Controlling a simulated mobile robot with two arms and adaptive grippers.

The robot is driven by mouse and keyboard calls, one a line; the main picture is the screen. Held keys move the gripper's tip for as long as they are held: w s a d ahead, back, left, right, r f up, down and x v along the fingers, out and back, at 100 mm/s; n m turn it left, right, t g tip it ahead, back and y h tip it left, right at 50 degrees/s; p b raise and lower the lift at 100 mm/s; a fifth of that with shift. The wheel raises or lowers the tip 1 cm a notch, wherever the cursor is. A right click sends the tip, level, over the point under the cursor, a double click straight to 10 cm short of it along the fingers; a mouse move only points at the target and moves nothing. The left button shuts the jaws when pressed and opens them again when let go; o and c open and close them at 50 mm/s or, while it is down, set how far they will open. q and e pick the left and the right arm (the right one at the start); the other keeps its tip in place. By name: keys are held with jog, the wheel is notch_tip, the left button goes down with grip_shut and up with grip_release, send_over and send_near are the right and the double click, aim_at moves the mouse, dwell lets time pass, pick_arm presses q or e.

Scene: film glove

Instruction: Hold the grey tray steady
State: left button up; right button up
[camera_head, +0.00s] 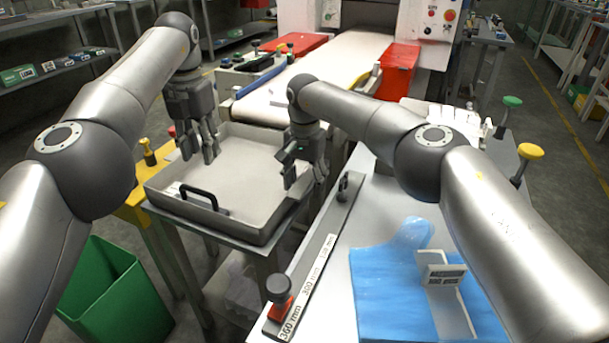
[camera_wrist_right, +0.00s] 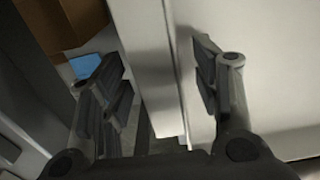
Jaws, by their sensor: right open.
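The grey tray (camera_head: 240,165) is a shallow open box with a black handle (camera_head: 203,196) on its near side; it sits level on a stand and looks empty. My left gripper (camera_head: 198,157) points down at the tray's left side. Its fingers look a little apart; whether they touch the wall is unclear. My right gripper (camera_head: 305,178) points down at the tray's right side, open. In the right wrist view its fingers (camera_wrist_right: 165,100) are spread with a pale wall, likely the tray's (camera_wrist_right: 260,60), between them, without clear contact.
A work table (camera_head: 385,215) on the right holds a 360 mm measuring bar (camera_head: 318,247) and a blue film glove (camera_head: 385,290) with a white bracket (camera_head: 447,285). A green bin (camera_head: 115,300) stands at lower left. A conveyor (camera_head: 325,70) lies behind the tray.

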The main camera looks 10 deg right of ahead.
jog(key=shift+c, duration=0.2)
pick_arm(q)
jog(key=shift+o, duration=0.4)
pick_arm(e)
grip_shut()
